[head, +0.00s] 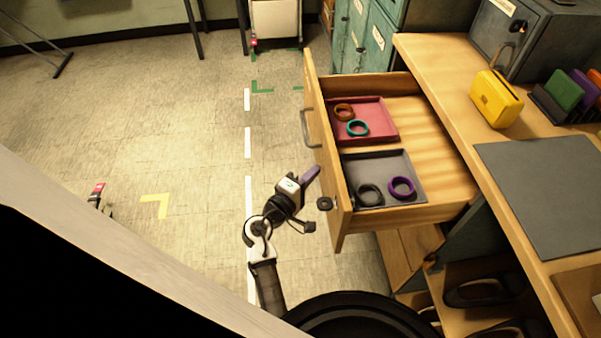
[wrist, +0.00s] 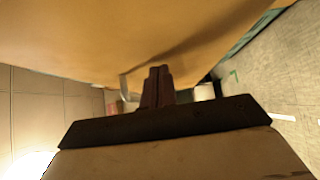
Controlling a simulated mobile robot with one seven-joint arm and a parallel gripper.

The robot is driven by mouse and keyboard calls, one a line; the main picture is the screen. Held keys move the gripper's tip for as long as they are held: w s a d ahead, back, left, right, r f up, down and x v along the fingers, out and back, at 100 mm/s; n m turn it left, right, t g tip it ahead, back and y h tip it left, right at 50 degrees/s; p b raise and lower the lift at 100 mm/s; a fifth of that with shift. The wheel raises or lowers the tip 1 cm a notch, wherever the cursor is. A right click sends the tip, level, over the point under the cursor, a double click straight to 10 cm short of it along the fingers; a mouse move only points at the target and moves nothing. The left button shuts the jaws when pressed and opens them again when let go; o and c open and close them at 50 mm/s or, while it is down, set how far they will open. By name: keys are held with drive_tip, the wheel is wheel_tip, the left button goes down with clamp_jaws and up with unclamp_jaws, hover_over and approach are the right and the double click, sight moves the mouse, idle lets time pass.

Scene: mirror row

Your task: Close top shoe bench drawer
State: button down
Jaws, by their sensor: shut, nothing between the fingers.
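The wooden top drawer (head: 448,180) of the shoe bench (head: 418,52) is pulled far out to the left in the head view. Its front panel (head: 328,150) carries a metal handle (head: 306,128). My gripper (head: 314,172) is shut and empty, at the outer face of the drawer front, a little nearer to me than the handle. I cannot tell whether the fingertips touch the panel. In the wrist view my shut fingers (wrist: 157,85) point forward, with the wooden drawer front (wrist: 130,35) filling the upper part.
The drawer holds a red tray (head: 378,112) and a grey tray (head: 405,165), each with rings. A yellow bag (head: 496,98) and a grey mat (head: 545,190) lie on the bench top. Shoes (head: 485,292) sit below. The floor (head: 195,130) left of the drawer is mostly clear.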

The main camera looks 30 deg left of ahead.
drive_tip(key=shift+d, duration=0.1)
idle(0.3)
drive_tip(key=w+d+p, duration=0.1)
drive_tip(key=w+d, duration=0.4)
drive_tip(key=d, duration=0.3)
drive_tip(key=w+d+p, duration=0.1)
drive_tip(key=w+d, duration=0.5)
drive_tip(key=d, duration=0.2)
drive_tip(key=w+d+p, duration=0.2)
drive_tip(key=w+d, duration=0.3)
drive_tip(key=d, duration=0.3)
drive_tip(key=shift+w+d, duration=0.1)
drive_tip(key=shift+w, duration=0.1)
drive_tip(key=shift+w+d+r, duration=0.1)
drive_tip(key=shift+d, duration=0.1)
